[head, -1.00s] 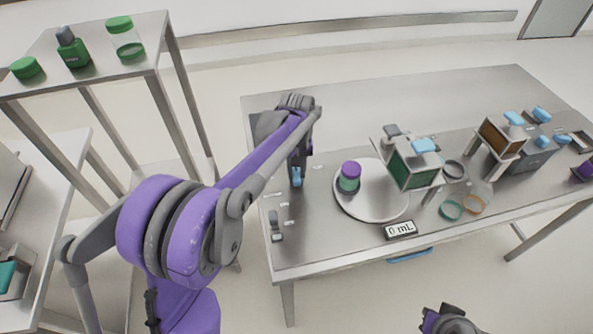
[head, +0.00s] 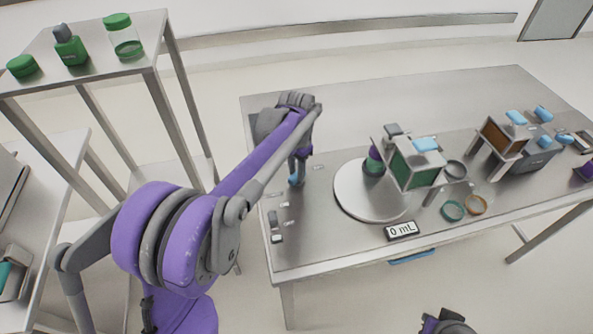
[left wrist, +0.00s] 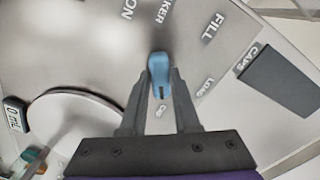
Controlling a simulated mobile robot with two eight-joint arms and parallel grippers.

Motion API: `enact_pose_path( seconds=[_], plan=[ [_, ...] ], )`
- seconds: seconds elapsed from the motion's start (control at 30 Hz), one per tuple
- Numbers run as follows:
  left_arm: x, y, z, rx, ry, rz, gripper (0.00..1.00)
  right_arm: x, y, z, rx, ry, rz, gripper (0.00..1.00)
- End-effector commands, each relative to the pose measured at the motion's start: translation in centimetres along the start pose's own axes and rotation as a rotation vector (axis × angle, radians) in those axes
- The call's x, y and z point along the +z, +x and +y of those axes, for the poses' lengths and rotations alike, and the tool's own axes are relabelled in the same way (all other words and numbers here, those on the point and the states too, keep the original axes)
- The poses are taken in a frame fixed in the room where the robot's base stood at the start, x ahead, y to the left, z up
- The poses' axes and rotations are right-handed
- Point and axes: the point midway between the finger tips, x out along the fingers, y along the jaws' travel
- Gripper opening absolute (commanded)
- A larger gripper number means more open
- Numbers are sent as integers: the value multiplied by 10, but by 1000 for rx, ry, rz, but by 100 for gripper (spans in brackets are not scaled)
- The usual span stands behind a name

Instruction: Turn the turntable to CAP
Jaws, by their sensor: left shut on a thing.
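The turntable (head: 350,204) is a white round disc on the steel table, also at the left in the left wrist view (left wrist: 75,125). A green jar with a purple top (head: 373,163) stands at its back edge, partly hidden by the green-fronted dispenser (head: 414,167). My left gripper (left wrist: 159,92) is shut on a blue handle (left wrist: 159,68). In the left wrist view the handle's dark mark points toward a small label that seems to read CAP (left wrist: 162,110); LOAD and FILL labels lie to its right. A dark part of my right gripper (head: 447,322) shows at the bottom edge.
A 0 mL display (head: 401,230) sits at the table's front edge. Green and orange rings (head: 464,207) lie right of the turntable. A brown-fronted dispenser (head: 503,137) stands farther right. A shelf (head: 90,75) with green-capped containers is at the left.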

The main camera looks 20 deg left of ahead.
Motion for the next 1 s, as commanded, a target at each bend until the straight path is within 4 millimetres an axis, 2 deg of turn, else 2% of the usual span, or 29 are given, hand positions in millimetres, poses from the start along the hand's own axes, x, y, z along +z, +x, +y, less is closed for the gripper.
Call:
enact_pose_path(
  seconds=[0.33, 0.83, 0.87, 1.0],
  plan=[
    [0, 0, 0, -1, 123, 0, 0, 1, 1, 0, 0, 0, -1, 0],
    [0, 0, 0, -1, 142, 0, 0, 1, 1, 0, 0, 0, -1, 0],
    [0, 0, 0, -1, 142, 0, 32, 1, 1, 0, 0, 0, -1, 0],
    [0, 0, 0, 0, 141, 0, 57, 1, 1, 0, 0, 0, -1, 0]
  ],
)
